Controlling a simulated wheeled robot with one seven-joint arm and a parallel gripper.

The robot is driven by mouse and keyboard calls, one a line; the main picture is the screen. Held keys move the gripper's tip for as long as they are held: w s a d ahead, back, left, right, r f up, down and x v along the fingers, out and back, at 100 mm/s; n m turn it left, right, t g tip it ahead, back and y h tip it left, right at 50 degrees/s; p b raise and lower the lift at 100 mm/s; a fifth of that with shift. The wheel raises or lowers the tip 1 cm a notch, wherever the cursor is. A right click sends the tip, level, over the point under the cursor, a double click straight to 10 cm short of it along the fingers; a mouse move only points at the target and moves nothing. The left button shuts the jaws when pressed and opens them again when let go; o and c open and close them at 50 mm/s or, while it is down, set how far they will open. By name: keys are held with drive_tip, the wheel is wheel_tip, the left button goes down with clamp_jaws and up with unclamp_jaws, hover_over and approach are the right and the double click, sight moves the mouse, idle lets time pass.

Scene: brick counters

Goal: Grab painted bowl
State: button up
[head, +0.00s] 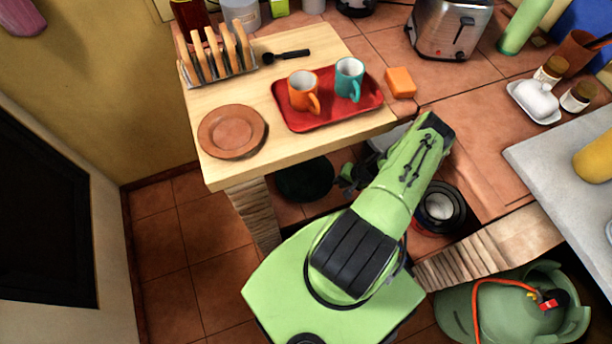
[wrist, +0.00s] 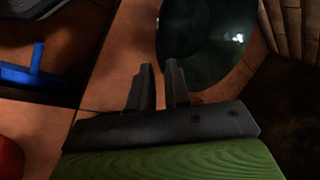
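A dark green, glossy round vessel, which fits the painted bowl (head: 305,180), sits low in the shadow under the wooden counter. In the wrist view the bowl (wrist: 208,35) fills the top middle to right, with bright glints on it. My gripper (wrist: 160,66) has its two fingers a short way apart, with a narrow gap between them. The right finger overlaps the bowl's left edge in the picture; the left finger is just outside that edge. I cannot tell whether either finger touches it.
The wooden counter (head: 222,172) overhangs the bowl, with a brick support (head: 252,212) beside it. On top are a brown plate (head: 232,130), a red tray (head: 290,118) with two mugs, and a toast rack (head: 218,72). A black round pot (head: 441,190) stands right of my arm.

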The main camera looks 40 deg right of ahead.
sight(320, 190)
drive_tip(key=b+x, duration=0.2)
drive_tip(key=x, duration=0.4)
drive_tip(key=b+x, duration=0.2)
drive_tip(key=x, duration=0.4)
drive_tip(key=shift+w+d+f, duration=0.15)
drive_tip(key=shift+f, duration=0.1)
drive_tip(key=shift+r, duration=0.1)
drive_tip(key=shift+c, duration=0.5)
clamp_jaws()
